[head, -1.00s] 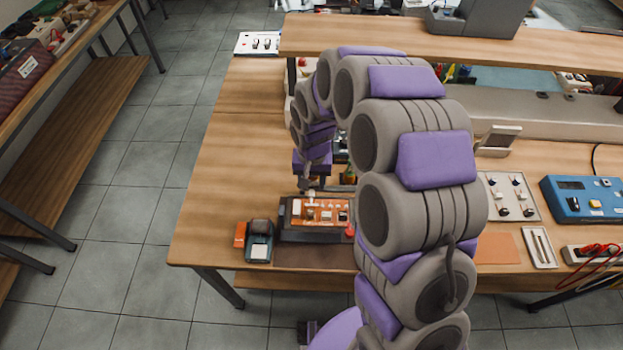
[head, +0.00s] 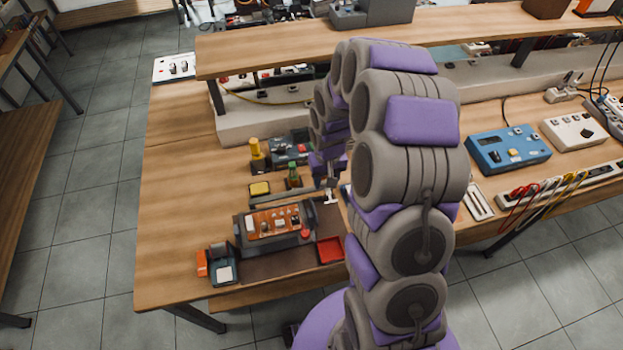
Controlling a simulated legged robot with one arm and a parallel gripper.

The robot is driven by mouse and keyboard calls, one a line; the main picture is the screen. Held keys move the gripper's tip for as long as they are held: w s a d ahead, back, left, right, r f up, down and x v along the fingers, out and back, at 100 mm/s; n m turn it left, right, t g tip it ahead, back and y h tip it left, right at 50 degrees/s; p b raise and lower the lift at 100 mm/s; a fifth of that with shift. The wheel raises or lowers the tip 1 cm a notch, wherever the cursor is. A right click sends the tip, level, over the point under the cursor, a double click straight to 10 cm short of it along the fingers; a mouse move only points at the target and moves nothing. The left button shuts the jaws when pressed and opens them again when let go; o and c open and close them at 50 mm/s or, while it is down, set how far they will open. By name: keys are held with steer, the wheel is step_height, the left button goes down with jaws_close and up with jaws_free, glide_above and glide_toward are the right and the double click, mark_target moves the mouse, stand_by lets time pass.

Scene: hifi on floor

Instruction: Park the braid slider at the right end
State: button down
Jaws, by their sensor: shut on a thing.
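My gripper (head: 331,191) is at the end of my purple and grey arm, just behind the right end of a dark box with an orange panel (head: 275,220). It is shut on a small pale piece, which appears to be the braid slider (head: 331,199). The slider seems to sit near the right end of a thin grey rail (head: 285,202) that runs behind the box. The fingers are small here, and my arm hides what lies just right of the rail, so the rail's exact right end is unclear.
A red tray (head: 331,250) lies right of the box, and a small blue-grey holder (head: 223,268) stands at its left. A raised shelf (head: 260,57) spans the back. The table's left side is clear.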

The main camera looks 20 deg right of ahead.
steer(key=shift+s+d, duration=0.1)
steer(key=shift+s, duration=0.05)
steer(key=c, duration=0.8)
jaws_free()
steer(key=shift+f, duration=0.1)
steer(key=shift+c, duration=0.2)
steer(key=o, duration=0.3)
steer(key=shift+d, duration=0.25)
steer(key=shift+a+r, duration=0.1)
steer(key=shift+r, duration=0.15)
step_height(320, 180, up, 17)
steer(key=shift+f+p, duration=0.1)
steer(key=shift+p, duration=1.05)
